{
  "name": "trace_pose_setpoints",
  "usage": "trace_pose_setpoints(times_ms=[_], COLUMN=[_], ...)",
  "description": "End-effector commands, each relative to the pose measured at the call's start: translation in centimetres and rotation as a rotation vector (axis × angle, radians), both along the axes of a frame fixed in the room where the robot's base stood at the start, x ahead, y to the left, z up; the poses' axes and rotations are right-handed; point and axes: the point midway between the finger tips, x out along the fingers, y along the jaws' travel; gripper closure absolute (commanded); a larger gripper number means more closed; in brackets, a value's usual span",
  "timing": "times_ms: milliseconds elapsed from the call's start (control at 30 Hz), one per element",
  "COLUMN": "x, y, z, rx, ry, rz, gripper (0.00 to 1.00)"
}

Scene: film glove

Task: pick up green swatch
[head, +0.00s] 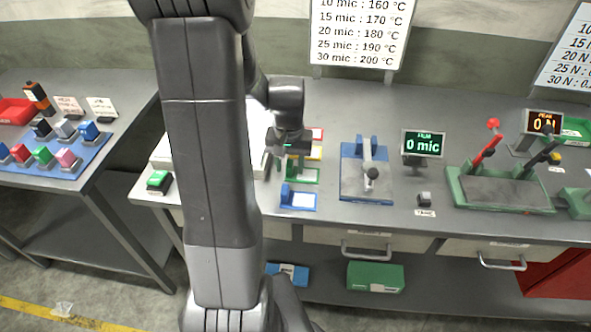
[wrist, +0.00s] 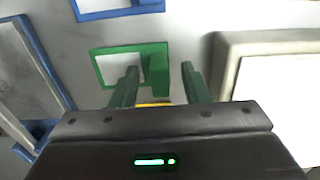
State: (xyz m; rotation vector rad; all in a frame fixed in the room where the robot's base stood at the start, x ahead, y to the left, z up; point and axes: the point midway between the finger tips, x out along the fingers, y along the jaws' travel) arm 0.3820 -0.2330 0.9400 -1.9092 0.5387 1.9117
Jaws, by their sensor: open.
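The green swatch (wrist: 108,54) is a green square frame with a pale centre and a raised green tab (wrist: 158,75) at its right side. In the head view the green swatch (head: 307,176) lies on the bench between a blue swatch (head: 298,200) and a yellow one (head: 316,152). My gripper (wrist: 160,69) is open, with nothing held. In the wrist view the tab appears between its two fingers; I cannot tell the height gap. In the head view my gripper (head: 292,145) is over the swatch row, and my arm hides part of the bench.
A red swatch (head: 318,134) sits behind the yellow one. A blue-edged grey device (head: 366,172) stands to the right. A white panel (wrist: 285,90) with a raised rim is close to the right in the wrist view. A green button box (head: 159,181) is at left.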

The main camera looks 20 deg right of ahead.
Motion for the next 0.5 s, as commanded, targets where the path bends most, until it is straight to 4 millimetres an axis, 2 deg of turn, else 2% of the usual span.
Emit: trace_pose_setpoints(times_ms=[233,433,500], x=[0.02,0.02,0.02], y=[-0.01,-0.01,-0.01], z=[-0.10,-0.08,-0.07], rx=[-0.001,-0.001,-0.001], ry=[-0.001,-0.001,-0.001], rz=[0.000,0.000,0.000], gripper=[0.60,0.99,1.00])
